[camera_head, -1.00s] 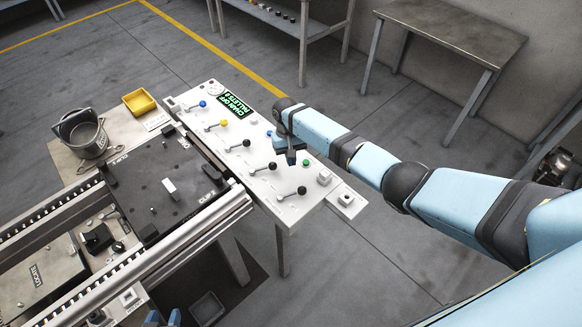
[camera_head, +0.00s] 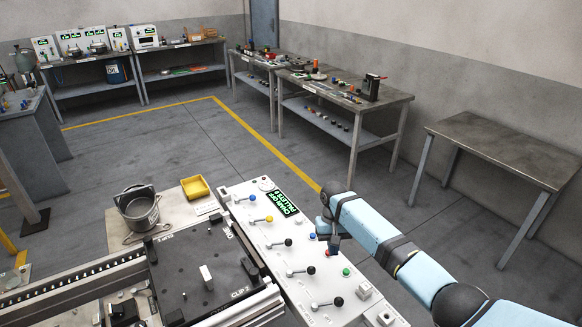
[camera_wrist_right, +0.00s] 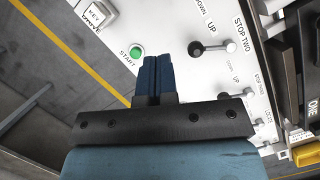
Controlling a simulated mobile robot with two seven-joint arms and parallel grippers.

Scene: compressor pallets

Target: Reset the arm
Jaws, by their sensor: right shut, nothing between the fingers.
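My right gripper (camera_head: 334,249) hangs over the white control panel (camera_head: 278,237), its fingers pointing down. Its fingers are shut with nothing between them. In the right wrist view the blue fingertips (camera_wrist_right: 154,64) appear beside the green START button (camera_wrist_right: 136,52). That green button (camera_head: 346,271) also shows in the head view, nearer the panel's front end. I cannot tell whether the fingertips touch the panel. My left gripper is out of view.
A black pallet plate (camera_head: 200,275) lies on the conveyor to the left. A bucket (camera_head: 137,210) and yellow bin (camera_head: 195,188) stand behind. An empty table (camera_head: 505,150) stands right; floor between is clear.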

